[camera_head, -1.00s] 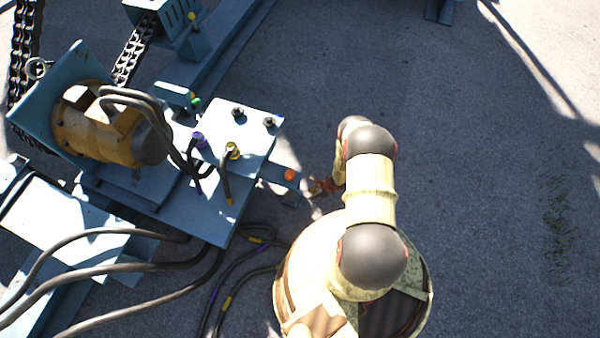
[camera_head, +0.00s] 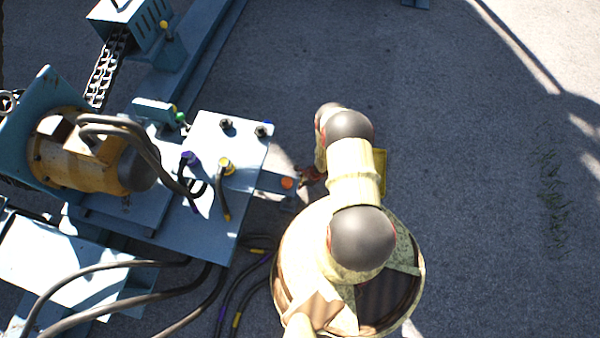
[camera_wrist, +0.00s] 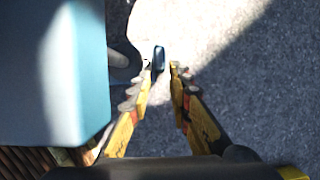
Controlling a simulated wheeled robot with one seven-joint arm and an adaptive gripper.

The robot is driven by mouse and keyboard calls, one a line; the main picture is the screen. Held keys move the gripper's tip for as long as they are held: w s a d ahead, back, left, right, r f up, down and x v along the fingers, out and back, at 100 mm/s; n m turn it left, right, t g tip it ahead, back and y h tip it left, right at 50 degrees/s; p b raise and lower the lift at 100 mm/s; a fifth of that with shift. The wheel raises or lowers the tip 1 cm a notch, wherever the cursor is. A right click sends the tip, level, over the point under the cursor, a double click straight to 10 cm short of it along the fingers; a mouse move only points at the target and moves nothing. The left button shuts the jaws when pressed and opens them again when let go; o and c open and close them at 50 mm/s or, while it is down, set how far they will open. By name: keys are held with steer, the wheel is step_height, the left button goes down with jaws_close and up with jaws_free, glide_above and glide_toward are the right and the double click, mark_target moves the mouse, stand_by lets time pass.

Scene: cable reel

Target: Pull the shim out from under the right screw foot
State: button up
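In the wrist view, my gripper (camera_wrist: 160,69) points down with its two yellow fingers a short gap apart. A small dark upright piece (camera_wrist: 158,59), perhaps the end of the shim, shows between the fingertips; I cannot tell whether they touch it. A rounded grey part (camera_wrist: 121,60), perhaps the screw foot, is just left of the fingers, partly hidden by the blue frame (camera_wrist: 80,75). The shim cannot be made out there.
The blue machine frame (camera_head: 225,145) carries a yellow motor (camera_head: 75,150), a chain (camera_head: 105,70) and hose fittings. Black hoses (camera_head: 150,300) loop low at the left. Bare grey ground (camera_head: 470,180) lies open on the right.

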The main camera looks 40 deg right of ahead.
steer(key=b+x, duration=0.5)
steer(key=x, duration=0.6)
steer(key=shift+s, duration=0.1)
steer(key=shift+c, duration=0.5)
steer(key=c, duration=0.4)
jaws_close()
